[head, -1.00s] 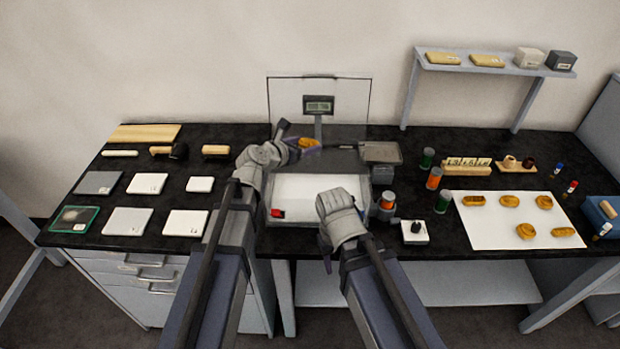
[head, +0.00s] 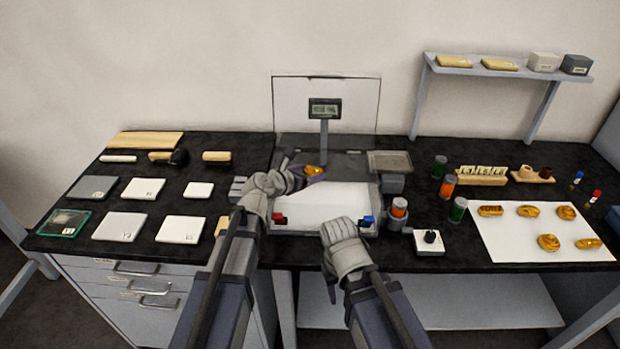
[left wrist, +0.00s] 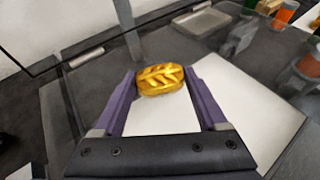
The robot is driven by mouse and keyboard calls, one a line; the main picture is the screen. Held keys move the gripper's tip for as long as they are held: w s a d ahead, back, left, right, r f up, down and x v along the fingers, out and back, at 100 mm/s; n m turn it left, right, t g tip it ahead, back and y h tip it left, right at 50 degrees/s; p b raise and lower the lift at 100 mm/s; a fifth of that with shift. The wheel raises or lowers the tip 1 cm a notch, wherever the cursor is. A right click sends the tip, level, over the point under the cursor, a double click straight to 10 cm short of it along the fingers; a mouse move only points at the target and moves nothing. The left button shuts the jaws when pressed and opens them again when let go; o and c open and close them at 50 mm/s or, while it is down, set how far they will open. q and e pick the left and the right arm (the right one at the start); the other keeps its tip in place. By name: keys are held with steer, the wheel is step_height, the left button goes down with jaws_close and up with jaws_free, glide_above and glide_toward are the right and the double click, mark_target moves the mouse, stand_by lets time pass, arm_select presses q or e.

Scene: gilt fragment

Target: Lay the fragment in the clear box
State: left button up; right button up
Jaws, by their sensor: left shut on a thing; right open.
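The fragment (head: 315,170) is a small golden oval with a raised leaf-like pattern, clear in the left wrist view (left wrist: 160,79). My left gripper (head: 306,172) is shut on it, a purple finger at each side. What looks like the clear box is a see-through case with a white floor (head: 335,205) and a raised clear lid (head: 350,100). The fragment appears over the back part of the white floor; its exact height is unclear. The white floor also shows in the left wrist view (left wrist: 165,115). My right gripper (head: 330,266) is open at the case's front edge, fingers mostly hidden.
A display on a post (head: 325,109) stands behind the case. A grey tray (head: 390,161) and colored jars (head: 398,208) stand to its right. A white sheet (head: 515,240) holds several golden pieces. White and grey squares and a green-edged clear box (head: 63,223) lie at left.

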arm_select(q)
steer(key=shift+f+b, duration=0.55)
steer(key=shift+b, duration=0.05)
steer(key=o, duration=1.2)
steer(key=shift+o, duration=0.2)
steer(key=shift+r+p, duration=0.6)
steer(key=shift+p, duration=0.05)
steer(key=p+v, duration=0.4)
steer(key=v, duration=0.8)
steer(key=shift+p, duration=0.3)
steer(key=shift+f, duration=0.1)
